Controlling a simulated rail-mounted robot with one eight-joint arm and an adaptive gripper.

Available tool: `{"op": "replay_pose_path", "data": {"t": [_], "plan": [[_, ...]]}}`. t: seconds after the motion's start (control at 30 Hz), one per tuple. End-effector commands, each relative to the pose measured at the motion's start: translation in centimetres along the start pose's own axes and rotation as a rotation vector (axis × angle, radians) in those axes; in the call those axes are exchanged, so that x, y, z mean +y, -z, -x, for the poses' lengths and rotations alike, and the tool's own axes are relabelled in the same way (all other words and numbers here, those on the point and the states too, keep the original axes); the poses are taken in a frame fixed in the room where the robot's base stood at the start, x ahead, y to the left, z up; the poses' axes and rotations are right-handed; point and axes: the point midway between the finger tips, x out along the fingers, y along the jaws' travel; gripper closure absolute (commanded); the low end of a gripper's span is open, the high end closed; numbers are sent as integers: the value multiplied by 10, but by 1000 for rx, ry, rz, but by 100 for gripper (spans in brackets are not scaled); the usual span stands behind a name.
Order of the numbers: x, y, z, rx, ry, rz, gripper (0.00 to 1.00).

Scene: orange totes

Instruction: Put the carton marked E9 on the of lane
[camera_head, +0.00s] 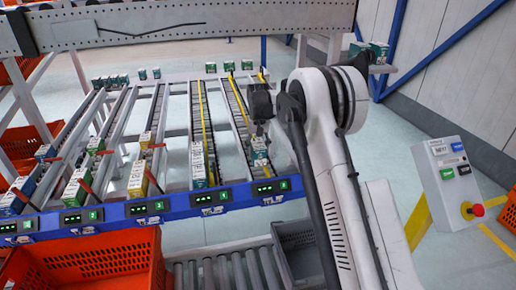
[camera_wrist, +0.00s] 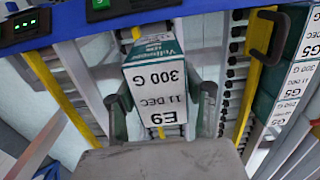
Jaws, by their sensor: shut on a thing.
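The carton marked E9 (camera_wrist: 158,85) is white and green, with upside-down print, in the wrist view. My gripper (camera_wrist: 160,108) is shut on it, one finger at each side. In the head view, my gripper (camera_head: 259,128) is over the front end of the rightmost rack lane, with a carton (camera_head: 259,149) showing just below it. Whether the held carton touches the rollers is unclear. Cartons marked G5 (camera_wrist: 300,75) stand in a row in the neighbouring lane, also seen in the head view (camera_head: 198,164). No lane marked "of" is readable.
A blue rail (camera_head: 165,207) with lit green displays (camera_head: 270,188) crosses the lane fronts. Other lanes hold cartons (camera_head: 138,178). An orange tote (camera_head: 85,262) and a roller conveyor (camera_head: 215,270) lie in front. A control box (camera_head: 448,180) stands at right.

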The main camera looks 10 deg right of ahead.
Motion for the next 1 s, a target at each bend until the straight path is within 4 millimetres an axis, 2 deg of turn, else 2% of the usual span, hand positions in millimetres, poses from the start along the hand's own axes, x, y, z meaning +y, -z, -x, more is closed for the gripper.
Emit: {"op": "replay_pose_path", "data": {"t": [0.6,0.77,1.0], "plan": [[0,0,-61,0,0,0,88],[0,0,-68,0,0,0,88],[0,0,-69,0,0,0,88]]}}
